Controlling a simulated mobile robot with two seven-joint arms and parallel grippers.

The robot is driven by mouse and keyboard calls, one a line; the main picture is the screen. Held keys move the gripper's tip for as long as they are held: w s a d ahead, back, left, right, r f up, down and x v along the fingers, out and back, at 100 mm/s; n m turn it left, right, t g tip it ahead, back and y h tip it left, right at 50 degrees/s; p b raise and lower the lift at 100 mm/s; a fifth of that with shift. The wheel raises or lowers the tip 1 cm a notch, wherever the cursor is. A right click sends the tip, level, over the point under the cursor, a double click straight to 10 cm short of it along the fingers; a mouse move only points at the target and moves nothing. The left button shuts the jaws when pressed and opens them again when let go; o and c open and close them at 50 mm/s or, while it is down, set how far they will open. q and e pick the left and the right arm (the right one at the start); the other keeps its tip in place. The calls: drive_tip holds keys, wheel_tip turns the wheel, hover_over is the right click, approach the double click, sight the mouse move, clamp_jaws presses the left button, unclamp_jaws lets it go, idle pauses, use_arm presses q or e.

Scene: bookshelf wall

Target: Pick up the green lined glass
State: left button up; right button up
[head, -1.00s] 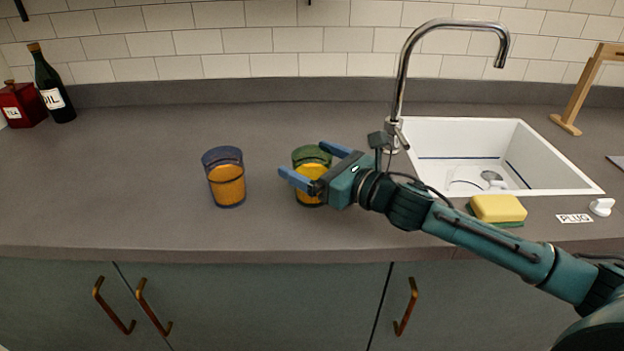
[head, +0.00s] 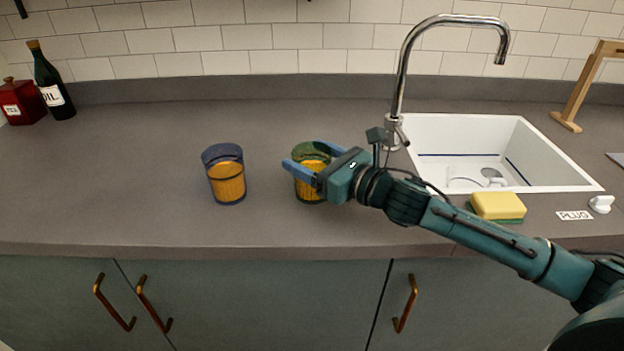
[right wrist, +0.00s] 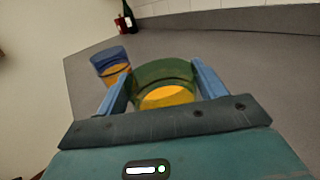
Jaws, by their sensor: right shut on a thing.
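The green lined glass (head: 311,152) stands upright on the grey counter, with an orange-yellow content inside. My right gripper (head: 308,163) reaches in from the right and is shut on this glass, one blue finger on the near side and one on the far side. In the right wrist view the green glass (right wrist: 160,76) sits between the two fingers (right wrist: 162,86). The glass appears to rest on the counter; I cannot tell of any gap under it. My left gripper is not in view.
A blue lined glass (head: 225,175) stands to the left on the counter (head: 130,190). A sink (head: 545,160) with a faucet (head: 398,85) and a yellow sponge (head: 497,206) are to the right. An oil bottle (head: 52,82) and red tin (head: 22,103) stand far left.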

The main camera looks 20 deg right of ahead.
drive_tip(key=shift+c, duration=1.4)
drive_tip(key=shift+r, duration=0.1)
drive_tip(key=shift+c, duration=0.5)
drive_tip(key=shift+r, duration=0.1)
